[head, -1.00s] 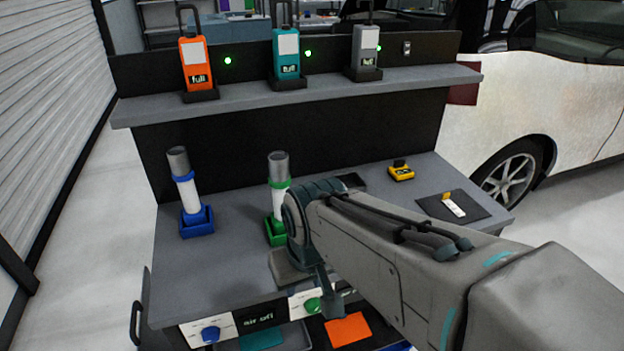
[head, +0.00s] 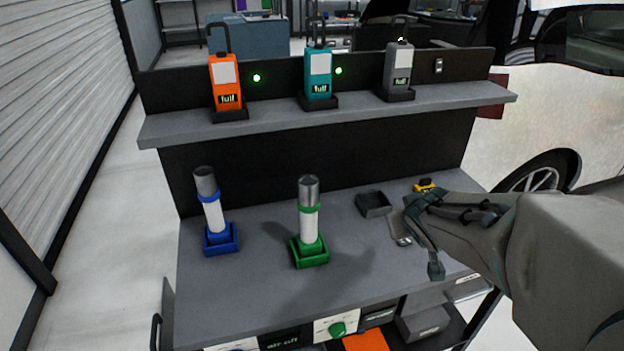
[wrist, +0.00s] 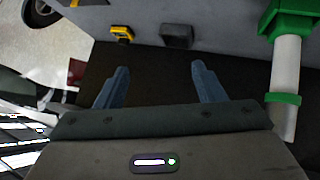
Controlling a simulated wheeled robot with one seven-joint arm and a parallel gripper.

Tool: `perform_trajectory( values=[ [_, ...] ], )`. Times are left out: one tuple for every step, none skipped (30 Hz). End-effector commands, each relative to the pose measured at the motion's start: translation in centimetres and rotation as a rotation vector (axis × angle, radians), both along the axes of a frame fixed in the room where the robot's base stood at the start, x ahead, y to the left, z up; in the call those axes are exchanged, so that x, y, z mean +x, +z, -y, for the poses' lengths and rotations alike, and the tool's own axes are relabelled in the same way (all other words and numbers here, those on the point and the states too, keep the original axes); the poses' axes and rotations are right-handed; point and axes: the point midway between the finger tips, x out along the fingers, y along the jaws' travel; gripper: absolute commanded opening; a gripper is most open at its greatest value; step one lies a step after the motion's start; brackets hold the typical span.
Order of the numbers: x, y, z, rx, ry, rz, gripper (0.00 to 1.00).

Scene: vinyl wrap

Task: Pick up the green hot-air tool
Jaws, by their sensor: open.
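The green hot-air tool (head: 309,215), a white tube with a grey nozzle and a green collar, stands upright in a green holder (head: 311,257) on the grey bench. In the wrist view the tool (wrist: 285,75) is at the right edge, its holder (wrist: 294,18) at the top right. My gripper (head: 420,256) is right of the tool in the head view, apart from it. In the wrist view its two fingers (wrist: 160,85) are spread with nothing between them; the tool is outside them. My arm hides part of the bench's right side.
A similar blue tool (head: 213,213) stands at the left. A dark box (head: 374,204) and a yellow item (head: 425,185) lie near the gripper. Orange (head: 228,80), teal (head: 318,75) and grey (head: 397,70) units stand on the shelf (head: 330,115). Bench between the tools is clear.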

Motion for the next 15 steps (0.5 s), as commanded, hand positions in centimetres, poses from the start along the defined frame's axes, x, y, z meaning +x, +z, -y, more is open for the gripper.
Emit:
perform_trajectory(
  values=[
    [1.4,0.7,-0.3,0.000,0.056,0.037,0.63],
    [2.2,1.0,-0.7,0.003,0.098,0.063,0.63],
    [3.1,1.3,-1.4,0.013,0.157,0.092,0.63],
    [3.7,1.4,-2.0,0.023,0.204,0.110,0.63],
    [4.2,1.5,-2.7,0.037,0.252,0.127,0.63],
    [4.7,1.6,-3.7,0.061,0.319,0.144,0.63],
    [4.9,1.5,-4.4,0.083,0.367,0.153,0.63],
    [5.0,1.5,-5.2,0.106,0.415,0.159,0.63],
    [5.1,1.4,-6.2,0.141,0.479,0.164,0.63],
    [5.0,1.3,-6.9,0.169,0.523,0.164,0.63],
    [4.8,1.3,-7.6,0.197,0.565,0.163,0.63],
    [4.5,1.2,-8.4,0.234,0.616,0.159,0.63],
    [4.2,1.1,-9.0,0.259,0.652,0.154,0.63],
    [3.9,1.0,-9.5,0.285,0.683,0.148,0.63],
    [3.5,1.0,-10.1,0.315,0.721,0.141,0.63]
  ],
)
